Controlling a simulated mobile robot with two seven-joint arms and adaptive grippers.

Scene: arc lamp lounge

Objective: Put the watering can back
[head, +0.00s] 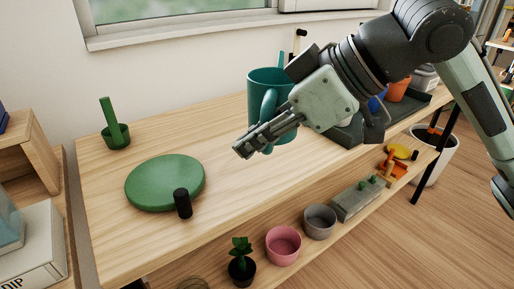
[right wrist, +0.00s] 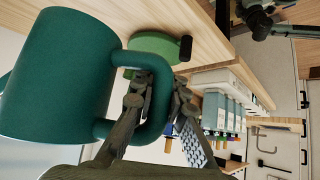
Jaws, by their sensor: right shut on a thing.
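The teal watering can (head: 262,78) is roughly upright over the back middle of the wooden bench. Its body fills the left of the right wrist view (right wrist: 55,75). My right gripper (head: 243,148) is shut on its handle, with fingers on both sides of the handle in the right wrist view (right wrist: 148,100). The gripper hides part of the can's lower side, and I cannot tell whether its base touches the bench. Part of what looks like my left arm and gripper (right wrist: 260,22) shows at the wrist view's top right; its fingers are unclear.
A green round disc (head: 163,180) lies on the bench (head: 110,232), with a black cylinder (head: 183,204) at its front edge. A green pot with an upright piece (head: 116,137) stands behind. A dark tray (head: 350,133) is to the right. Pots, including a pink one (head: 284,246), line the lower shelf.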

